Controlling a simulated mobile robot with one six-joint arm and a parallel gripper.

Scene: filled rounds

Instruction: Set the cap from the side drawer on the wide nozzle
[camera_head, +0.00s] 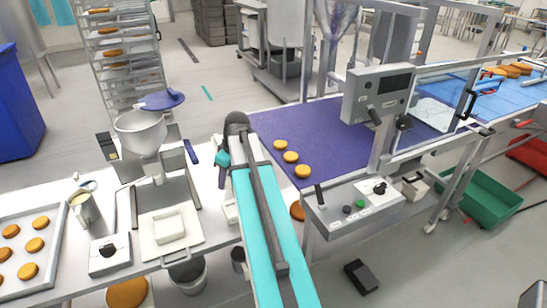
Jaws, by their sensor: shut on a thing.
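The filling machine has a grey hopper (140,132) with a tilted blue lid (162,99) above it. A short spout (157,179) shows below the hopper; I cannot tell whether it is the wide nozzle. My gripper (222,183) points down beside the machine's right side, at the end of my teal and grey arm. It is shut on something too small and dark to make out. I cannot pick out the cap. A small pale part (230,208) shows just below my gripper, partly hidden by my arm; I cannot tell whether it is the side drawer.
A white square tray (190,243) lies in front of the machine. A control box (109,254), metal jug (86,209) and baking tray (58,228) with rounds stand to the left. A purple belt (330,138) with three rounds (291,157) lies right of my arm.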

